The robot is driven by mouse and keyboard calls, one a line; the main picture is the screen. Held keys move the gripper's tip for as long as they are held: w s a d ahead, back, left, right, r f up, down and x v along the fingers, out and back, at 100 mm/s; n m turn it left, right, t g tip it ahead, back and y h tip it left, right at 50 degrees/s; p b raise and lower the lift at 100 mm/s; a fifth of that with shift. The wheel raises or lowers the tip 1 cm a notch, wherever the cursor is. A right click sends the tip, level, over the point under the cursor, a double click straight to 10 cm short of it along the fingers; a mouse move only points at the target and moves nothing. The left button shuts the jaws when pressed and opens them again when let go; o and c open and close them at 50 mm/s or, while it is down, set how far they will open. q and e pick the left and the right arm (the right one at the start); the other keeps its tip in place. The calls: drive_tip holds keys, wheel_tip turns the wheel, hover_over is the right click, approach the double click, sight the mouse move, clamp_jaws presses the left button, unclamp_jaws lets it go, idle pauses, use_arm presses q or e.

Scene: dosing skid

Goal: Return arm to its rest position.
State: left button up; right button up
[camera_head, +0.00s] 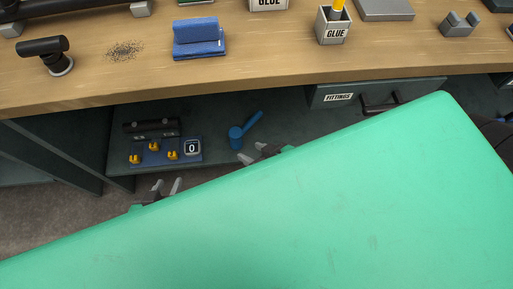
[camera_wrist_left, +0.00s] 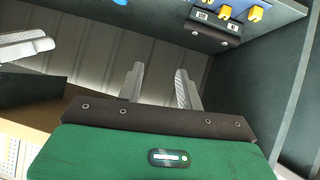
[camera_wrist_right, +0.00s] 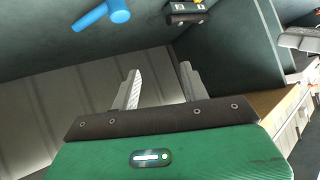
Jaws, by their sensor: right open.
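My left gripper (camera_head: 168,186) shows in the head view below the bench, in front of the lower shelf. Its fingers are apart with nothing between them, as the left wrist view also shows (camera_wrist_left: 160,78). My right gripper (camera_head: 258,153) is further right and a little higher in the head view, near the shelf's front. Its fingers are apart and empty in the right wrist view too (camera_wrist_right: 160,75). A large green surface, seemingly part of my own body, hides most of both arms in the head view.
The wooden bench top (camera_head: 100,85) crosses above the grippers. On the lower shelf are a blue board with yellow knobs (camera_head: 180,151) and a blue hammer-shaped tool (camera_head: 238,136). A drawer labelled FITTINGS (camera_head: 370,91) is at right.

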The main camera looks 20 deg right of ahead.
drive_tip(key=shift+s+d+r+n, duration=0.2)
drive_tip(key=shift+s+r+n, duration=0.05)
drive_tip(key=shift+r+n, duration=0.2)
use_arm(q)
drive_tip(key=shift+f, duration=0.1)
use_arm(e)
drive_tip(key=shift+f, duration=0.1)
